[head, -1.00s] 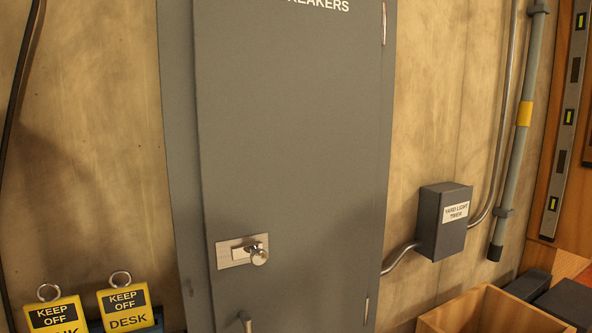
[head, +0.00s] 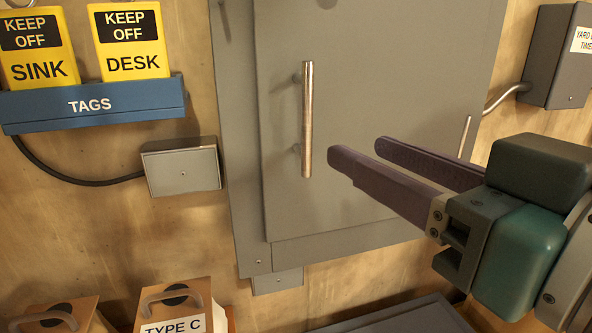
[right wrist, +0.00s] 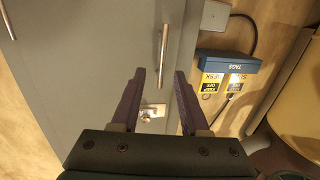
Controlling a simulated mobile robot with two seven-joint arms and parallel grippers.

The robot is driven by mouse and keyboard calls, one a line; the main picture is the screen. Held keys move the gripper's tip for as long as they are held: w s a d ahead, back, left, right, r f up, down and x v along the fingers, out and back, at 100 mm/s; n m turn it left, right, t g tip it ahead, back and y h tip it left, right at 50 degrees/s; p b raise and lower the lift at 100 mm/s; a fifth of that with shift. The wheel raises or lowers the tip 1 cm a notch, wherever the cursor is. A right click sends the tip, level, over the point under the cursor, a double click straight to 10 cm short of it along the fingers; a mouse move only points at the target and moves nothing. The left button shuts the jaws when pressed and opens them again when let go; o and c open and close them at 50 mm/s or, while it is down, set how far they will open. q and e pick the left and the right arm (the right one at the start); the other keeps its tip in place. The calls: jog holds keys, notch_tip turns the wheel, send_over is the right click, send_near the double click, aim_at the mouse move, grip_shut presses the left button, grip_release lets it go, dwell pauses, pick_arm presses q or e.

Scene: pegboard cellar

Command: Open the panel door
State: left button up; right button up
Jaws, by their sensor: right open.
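The grey panel door (head: 385,60) looks shut, or nearly so, in its grey frame (head: 345,243). A vertical metal bar handle (head: 307,120) is on the door's left side. My right gripper (head: 358,150) is open and empty, to the right of the handle in the head view, with its fingers pointing left. In the right wrist view, the handle (right wrist: 163,55) shows beyond and between the open fingertips (right wrist: 160,75), apart from them. A latch plate with a round knob (right wrist: 150,112) also shows on the door there. My left gripper is out of view.
Left of the door are a blue tag rack (head: 95,103) with yellow tags and a small grey box (head: 181,168) with a cable. A timer box (head: 556,55) is on the wall at right.

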aim_at(310, 124)
jog(key=shift+y, duration=0.4)
jog(key=p+x, duration=0.1)
jog(key=x, duration=0.3)
jog(key=p+x, duration=0.1)
jog(key=x, duration=0.4)
jog(key=shift+a+r, duration=0.1)
jog(key=shift+r, duration=0.1)
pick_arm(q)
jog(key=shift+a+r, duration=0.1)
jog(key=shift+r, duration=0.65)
pick_arm(e)
jog(key=shift+w+a+f, duration=0.1)
jog(key=shift+w+a, duration=0.25)
jog(key=shift+w, duration=0.2)
jog(key=c, duration=0.3)
grip_shut()
